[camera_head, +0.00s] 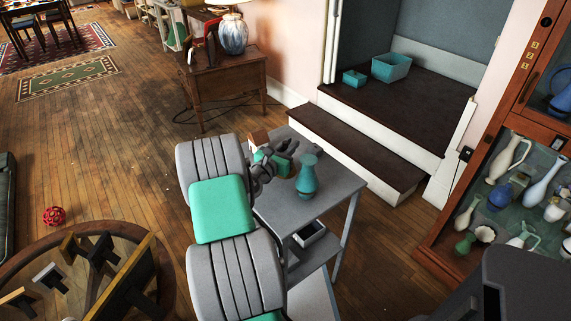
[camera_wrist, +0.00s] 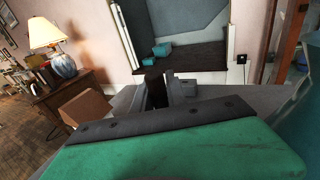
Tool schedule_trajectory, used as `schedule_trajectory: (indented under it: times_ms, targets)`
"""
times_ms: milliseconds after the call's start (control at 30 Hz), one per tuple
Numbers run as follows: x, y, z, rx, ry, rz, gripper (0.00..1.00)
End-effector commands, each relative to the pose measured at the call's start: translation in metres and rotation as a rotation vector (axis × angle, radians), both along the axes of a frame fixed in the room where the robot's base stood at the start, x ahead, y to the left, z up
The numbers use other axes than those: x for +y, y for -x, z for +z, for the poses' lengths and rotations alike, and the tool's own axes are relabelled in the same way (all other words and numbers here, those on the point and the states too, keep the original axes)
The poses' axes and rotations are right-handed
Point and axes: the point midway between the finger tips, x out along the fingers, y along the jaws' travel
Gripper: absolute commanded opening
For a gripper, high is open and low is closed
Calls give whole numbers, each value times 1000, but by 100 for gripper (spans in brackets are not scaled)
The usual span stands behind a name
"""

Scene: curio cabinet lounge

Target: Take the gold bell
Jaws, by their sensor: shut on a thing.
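My gripper (camera_head: 290,147) is over the top of a small grey table, left of a teal vase (camera_head: 307,176). In the wrist view my gripper (camera_wrist: 158,92) is shut on a dark brown upright piece (camera_wrist: 154,84). I cannot tell whether this piece belongs to the gold bell. No clear gold bell shape shows in either view. My wrist and fingers hide part of the tabletop. The teal vase also shows at the right edge of the wrist view, cut off and close.
The grey table (camera_head: 337,184) has lower shelves. A brown block (camera_wrist: 88,107) stands left of the fingers. A glass cabinet (camera_head: 440,252) with vases is at the right, a step (camera_head: 350,150) behind, a round glass table (camera_head: 160,245) at lower left. Wood floor is open at left.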

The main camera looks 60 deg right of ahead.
Motion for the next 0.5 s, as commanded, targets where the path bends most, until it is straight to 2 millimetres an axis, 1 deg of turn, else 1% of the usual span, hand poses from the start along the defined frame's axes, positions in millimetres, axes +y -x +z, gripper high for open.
schedule_trajectory:
  times_ms: [167,233,267,367,500]
  targets:
    - [0,0,2,0,1,0,0]
    - [0,0,8,-1,2,0,0]
    - [0,0,13,-2,3,0,0]
    - [0,0,36,-4,4,-1,0]
    - [0,0,71,-4,4,0,0]
